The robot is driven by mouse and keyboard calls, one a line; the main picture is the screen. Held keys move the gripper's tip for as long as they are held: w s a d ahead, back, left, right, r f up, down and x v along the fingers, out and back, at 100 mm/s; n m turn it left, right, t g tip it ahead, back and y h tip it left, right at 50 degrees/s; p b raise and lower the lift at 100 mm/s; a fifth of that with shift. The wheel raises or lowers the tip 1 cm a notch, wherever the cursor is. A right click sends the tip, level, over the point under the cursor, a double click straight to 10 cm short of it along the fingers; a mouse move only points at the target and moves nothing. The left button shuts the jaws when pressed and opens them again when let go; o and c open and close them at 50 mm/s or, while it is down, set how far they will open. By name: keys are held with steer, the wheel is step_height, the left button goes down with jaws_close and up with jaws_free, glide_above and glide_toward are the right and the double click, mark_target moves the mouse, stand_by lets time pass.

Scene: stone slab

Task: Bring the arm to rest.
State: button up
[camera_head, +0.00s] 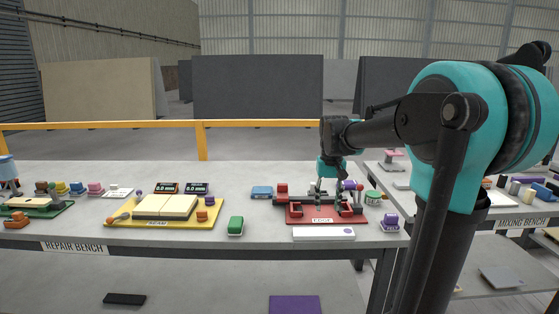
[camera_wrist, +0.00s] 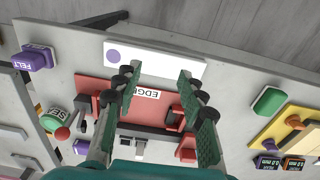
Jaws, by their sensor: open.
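My gripper (camera_head: 322,186) hangs from my teal and black arm over the red EDGE fixture (camera_head: 295,215) on the grey bench. In the wrist view my gripper (camera_wrist: 157,82) has its two green-padded fingers spread wide, with nothing held between them. The red EDGE fixture (camera_wrist: 92,86) shows between and beyond the fingers. In the head view the fingertips overlap the fixture's dark and metal parts, and I cannot tell how much clearance there is.
A white block with a purple dot (camera_head: 323,233) lies in front of the fixture. A green block (camera_head: 235,226), a blue block (camera_head: 262,192) and a purple FELT block (camera_head: 390,223) stand around it. A yellow board (camera_head: 210,215) lies left. The mixing bench (camera_head: 520,223) stands right.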

steer(key=s+d+f+t, duration=0.1)
steer(key=s+f+t, duration=0.1)
steer(key=s+f, duration=0.7)
steer(key=s+d+f+t, duration=0.1)
steer(key=s+d+f, duration=0.1)
steer(key=s+f, duration=0.7)
steer(key=shift+s+d+f+t, duration=0.3)
steer(key=shift+s+f+t, duration=0.1)
steer(key=shift+s, duration=0.7)
